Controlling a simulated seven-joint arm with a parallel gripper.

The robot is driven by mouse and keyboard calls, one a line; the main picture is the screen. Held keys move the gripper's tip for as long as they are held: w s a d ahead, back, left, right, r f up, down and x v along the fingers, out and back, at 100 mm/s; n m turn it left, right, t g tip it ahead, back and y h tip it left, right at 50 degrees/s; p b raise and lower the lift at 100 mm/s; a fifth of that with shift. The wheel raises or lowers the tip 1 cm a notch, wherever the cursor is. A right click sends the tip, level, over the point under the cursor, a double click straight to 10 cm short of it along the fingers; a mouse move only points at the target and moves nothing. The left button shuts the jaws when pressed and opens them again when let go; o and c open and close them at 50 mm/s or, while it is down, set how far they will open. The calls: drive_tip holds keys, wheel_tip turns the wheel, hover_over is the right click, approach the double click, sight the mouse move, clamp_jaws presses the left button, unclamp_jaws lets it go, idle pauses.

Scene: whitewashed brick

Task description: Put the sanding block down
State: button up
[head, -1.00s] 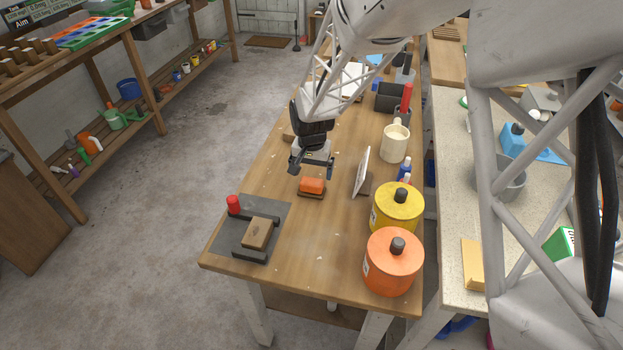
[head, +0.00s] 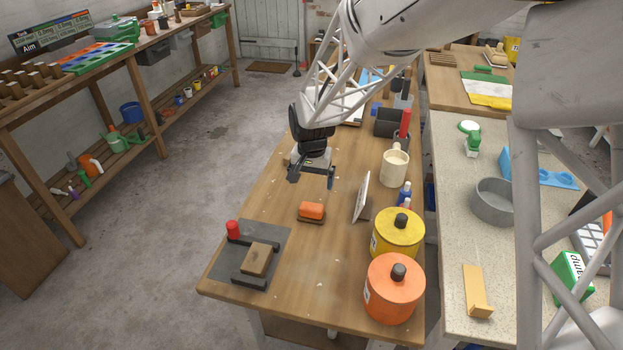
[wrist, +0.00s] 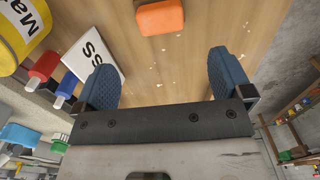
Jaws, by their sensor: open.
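The sanding block (head: 312,210), an orange block on a thin brown base, lies flat on the wooden workbench (head: 285,195). In the wrist view its orange top (wrist: 160,17) shows at the top edge, beyond the fingertips. My gripper (head: 312,178) is open and empty, above the bench and behind the block in the head view, apart from it. In the wrist view the two blue finger pads of my gripper (wrist: 158,75) stand wide apart with bare bench between them.
A grey mat (head: 275,238) with a brown wooden block (head: 257,259) between dark bars and a red-capped item (head: 232,229) lies at the front left. Yellow (head: 396,236) and orange (head: 391,290) canisters, a leaning white sign (head: 361,196) and a cream mug (head: 394,168) line the right side.

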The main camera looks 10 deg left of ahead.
idle(0.4)
drive_tip(key=s+d+r+t, duration=0.1)
drive_tip(key=s+d+r, duration=0.5)
drive_tip(key=d, duration=0.4)
drive_tip(key=s+d+r, duration=0.4)
drive_tip(key=d+r, duration=0.4)
drive_tip(key=d, duration=0.3)
drive_tip(key=s+d+r, duration=0.2)
drive_tip(key=s+d, duration=0.5)
drive_tip(key=s, duration=0.3)
drive_tip(key=s+d+r+t, duration=0.1)
drive_tip(key=s+d+r, duration=0.1)
drive_tip(key=s+d, duration=0.6)
drive_tip(key=s, duration=0.2)
drive_tip(key=shift+s+t, duration=0.3)
drive_tip(key=shift+s, duration=0.1)
drive_tip(key=c, duration=0.5)
